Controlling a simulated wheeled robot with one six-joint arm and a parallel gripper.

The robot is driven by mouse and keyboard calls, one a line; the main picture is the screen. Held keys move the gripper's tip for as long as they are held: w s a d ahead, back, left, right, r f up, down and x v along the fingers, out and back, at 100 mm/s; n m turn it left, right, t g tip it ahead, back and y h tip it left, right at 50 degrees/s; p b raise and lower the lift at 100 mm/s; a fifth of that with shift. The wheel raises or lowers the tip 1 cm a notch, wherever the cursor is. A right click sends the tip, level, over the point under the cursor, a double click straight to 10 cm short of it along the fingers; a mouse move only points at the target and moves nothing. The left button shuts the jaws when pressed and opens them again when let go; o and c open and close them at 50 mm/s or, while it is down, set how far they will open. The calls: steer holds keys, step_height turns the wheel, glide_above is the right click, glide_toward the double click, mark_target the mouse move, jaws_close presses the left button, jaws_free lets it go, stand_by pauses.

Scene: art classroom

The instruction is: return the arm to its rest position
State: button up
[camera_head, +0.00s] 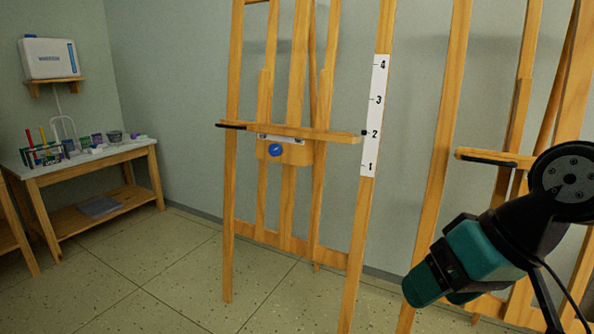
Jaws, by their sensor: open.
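My arm comes in from the right edge, with dark joints and a teal gripper (432,290) at its end. The gripper hangs at the lower right, tilted down and to the left. Its jaws are open and I see nothing held between them. It appears in front of the right-hand easel (441,160) and apart from the middle easel (232,190). The far side of the gripper is partly hidden by its own body.
The middle easel has a ledge (330,134), a blue knob (276,150) and a numbered strip (375,115). A table (110,155) with art supplies stands at the left, under a white box (50,58) on a small shelf. The tiled floor (150,270) between is clear.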

steer(key=s+a+n+g, duration=0.3)
steer(key=s+a+n, duration=0.1)
steer(key=s, duration=0.3)
step_height(320, 180, up, 32)
steer(key=h+p, duration=0.1)
steer(key=p, duration=3.2)
steer(key=shift+s+r, duration=0.25)
steer(key=shift+s, duration=0.05)
